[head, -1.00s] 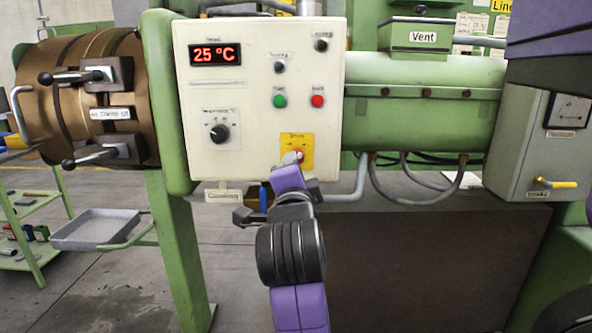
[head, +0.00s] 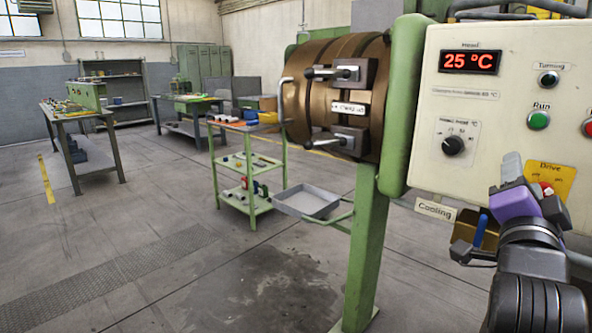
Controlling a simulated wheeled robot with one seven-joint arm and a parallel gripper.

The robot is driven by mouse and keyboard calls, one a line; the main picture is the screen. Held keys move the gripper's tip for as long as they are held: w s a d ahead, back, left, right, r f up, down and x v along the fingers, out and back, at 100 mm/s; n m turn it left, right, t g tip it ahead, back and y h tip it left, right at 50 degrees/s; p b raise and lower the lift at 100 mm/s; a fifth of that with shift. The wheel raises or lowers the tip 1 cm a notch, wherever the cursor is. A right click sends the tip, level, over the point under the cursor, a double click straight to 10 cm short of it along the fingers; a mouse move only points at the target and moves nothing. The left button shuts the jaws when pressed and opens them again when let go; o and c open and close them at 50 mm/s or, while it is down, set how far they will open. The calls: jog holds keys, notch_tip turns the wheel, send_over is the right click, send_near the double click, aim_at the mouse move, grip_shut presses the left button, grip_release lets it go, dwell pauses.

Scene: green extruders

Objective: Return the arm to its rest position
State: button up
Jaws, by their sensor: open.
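My arm, in purple and black, rises from the lower right of the head view. My gripper (head: 528,180) is open, in front of the lower part of the white control panel (head: 466,105). Its pale fingertip overlaps the left side of the yellow Drive plate (head: 562,174), and a bit of red shows beside it. I cannot tell whether the gripper touches the panel. Nothing shows held in it. The panel carries a 25 °C display (head: 469,62), a green Run button (head: 539,120) and a black heat knob (head: 453,146). The panel's right side is cut off.
A bronze clamp barrel (head: 335,95) with lever handles sits left of the panel on a green post (head: 367,250). A grey tray (head: 308,202) juts out beside the post. A green trolley (head: 247,178) and workbenches (head: 75,115) stand further back. The left floor is mostly clear.

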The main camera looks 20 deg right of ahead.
jog(key=w+a+f+n+t+y, duration=0.3)
jog(key=a+f+n+t+y, duration=0.6)
jog(key=a+f+n, duration=0.6)
jog(key=s+a+f+n+y, duration=0.5)
jog(key=a, duration=0.3)
jog(key=s+a+f+n+g+y, duration=0.1)
jog(key=s+a+f+g+y, duration=0.2)
jog(key=s+f, duration=0.55)
jog(key=s+a+f+n+g+y, duration=0.15)
jog(key=s+a+f, duration=0.45)
jog(key=s, duration=0.6)
notch_tip(320, 180, up, 13)
jog(key=p, duration=1.3)
jog(key=shift+s+m+g+h, duration=0.15)
jog(key=shift+m+g+h, duration=0.2)
jog(key=shift+m+h, duration=0.1)
